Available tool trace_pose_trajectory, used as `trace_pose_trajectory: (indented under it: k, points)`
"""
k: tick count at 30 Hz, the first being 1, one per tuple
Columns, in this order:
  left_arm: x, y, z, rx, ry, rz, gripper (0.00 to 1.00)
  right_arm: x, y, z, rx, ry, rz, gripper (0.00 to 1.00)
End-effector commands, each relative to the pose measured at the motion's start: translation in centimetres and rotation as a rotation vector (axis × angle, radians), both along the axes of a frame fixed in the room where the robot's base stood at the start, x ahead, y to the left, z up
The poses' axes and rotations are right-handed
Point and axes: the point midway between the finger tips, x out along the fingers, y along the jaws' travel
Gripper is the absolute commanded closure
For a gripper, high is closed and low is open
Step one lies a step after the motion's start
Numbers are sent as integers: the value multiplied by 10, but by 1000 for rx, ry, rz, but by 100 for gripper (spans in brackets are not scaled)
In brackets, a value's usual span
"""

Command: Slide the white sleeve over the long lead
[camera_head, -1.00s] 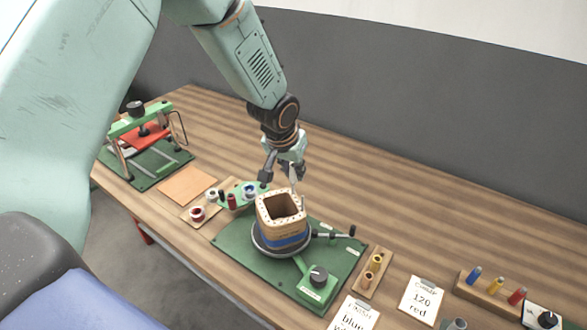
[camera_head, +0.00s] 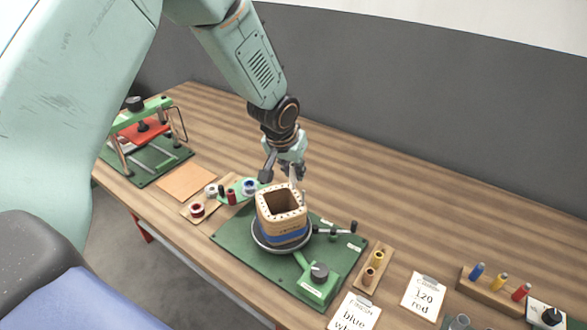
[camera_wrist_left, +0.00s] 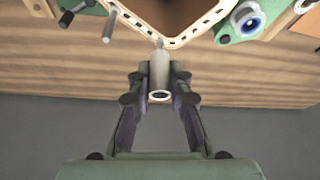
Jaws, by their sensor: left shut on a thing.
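My left gripper (camera_head: 294,170) is shut on the white sleeve (camera_wrist_left: 159,72), a short pale tube with an open round end. The sleeve stands roughly upright at the rear corner of the square coil (camera_head: 283,206). The coil is tan with a hole-lined rim and a blue band, on a round mount. In the left wrist view a small thin tip shows between the sleeve's far end and the coil rim (camera_wrist_left: 175,42). I cannot tell whether it is the long lead or how much of it is inside the sleeve. My right gripper is not in view.
Spools (camera_head: 197,209) stand left, a wooden block with tubes (camera_head: 372,270) right. Cards (camera_head: 423,296) lie front right. A press (camera_head: 143,130) stands far left. The table behind the coil is clear.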

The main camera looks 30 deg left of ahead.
Motion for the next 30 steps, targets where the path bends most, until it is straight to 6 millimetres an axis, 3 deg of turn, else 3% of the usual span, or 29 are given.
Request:
trace_pose_trajectory:
  k: [29, 30]
  points:
    - [0, 1, -12, 0, 0, 1, 91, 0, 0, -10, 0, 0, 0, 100]
    - [0, 1, -12, 0, 0, 1, 79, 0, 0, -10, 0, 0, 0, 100]
